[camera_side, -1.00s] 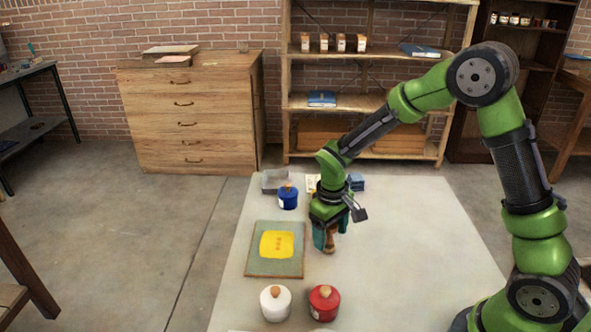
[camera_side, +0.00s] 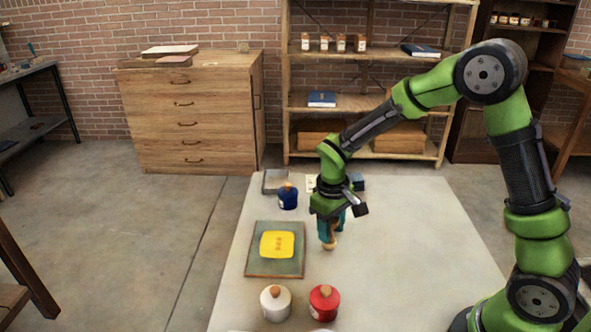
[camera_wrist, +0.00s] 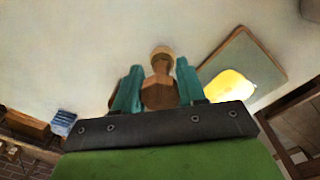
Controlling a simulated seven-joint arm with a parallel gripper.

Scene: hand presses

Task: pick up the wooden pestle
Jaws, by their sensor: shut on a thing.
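The wooden pestle (camera_side: 328,236) is upright or nearly so below my gripper in the side view, over the pale table. It also shows in the wrist view (camera_wrist: 160,92), with its round pale end beyond the fingers. My gripper (camera_side: 331,225) has its two teal fingers on either side of the pestle and is shut on it. The fingers show in the wrist view (camera_wrist: 159,75), flanking the pestle. The pestle's upper part is partly hidden by the fingers in the side view. I cannot tell how far its lower end is from the table.
A board (camera_side: 289,269) with a yellow patch (camera_side: 277,244) lies left of the gripper. A white pot (camera_side: 275,304) and a red pot (camera_side: 323,304) stand at the front. A blue pot (camera_side: 288,198) and a grey tray (camera_side: 275,182) are behind. The table's right side is clear.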

